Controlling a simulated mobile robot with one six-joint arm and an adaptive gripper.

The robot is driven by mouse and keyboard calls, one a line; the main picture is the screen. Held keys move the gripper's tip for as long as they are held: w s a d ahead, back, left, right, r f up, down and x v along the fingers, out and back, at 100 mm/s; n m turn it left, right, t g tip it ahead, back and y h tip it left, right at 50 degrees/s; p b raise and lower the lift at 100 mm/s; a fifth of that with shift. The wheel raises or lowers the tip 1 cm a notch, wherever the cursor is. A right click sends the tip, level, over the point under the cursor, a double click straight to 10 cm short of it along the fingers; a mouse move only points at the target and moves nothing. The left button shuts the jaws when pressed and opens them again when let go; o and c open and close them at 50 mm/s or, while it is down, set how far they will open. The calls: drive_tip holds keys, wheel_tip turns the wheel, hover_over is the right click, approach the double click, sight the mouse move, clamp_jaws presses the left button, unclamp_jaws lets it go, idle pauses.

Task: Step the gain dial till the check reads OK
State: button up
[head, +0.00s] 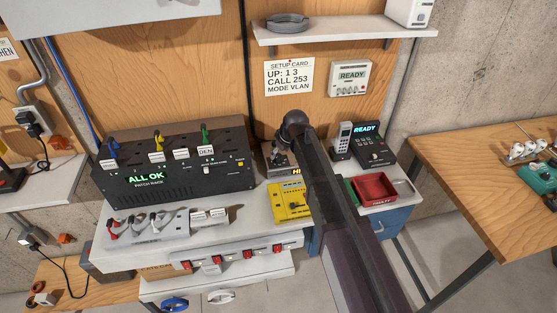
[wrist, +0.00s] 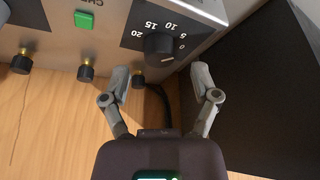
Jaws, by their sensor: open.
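The gain dial (wrist: 159,46) is a black knob on a dark scale marked 5, 10, 15 and 20, upside down in the wrist view. Its exact setting is hard to read. A green button (wrist: 84,19) with partly cut lettering sits on the same metal panel. My gripper (wrist: 160,72) is open, with one fingertip to each side just below the dial and nothing between them. In the head view, an orange readout (head: 297,171) beginning with "HI" shows beside my arm, which hides the rest. The dial itself is hidden there.
Brass-and-black knobs (wrist: 87,70) line the panel's lower edge. A black patch rack (head: 170,165) reading "ALL OK" stands left, a yellow unit (head: 290,202) in front, a red tray (head: 375,187) and a "READY" phone base (head: 372,148) right. A setup card (head: 289,77) hangs above.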

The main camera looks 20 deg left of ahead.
drive_tip(key=shift+b+x, duration=0.75)
drive_tip(key=shift+x, duration=0.35)
clamp_jaws()
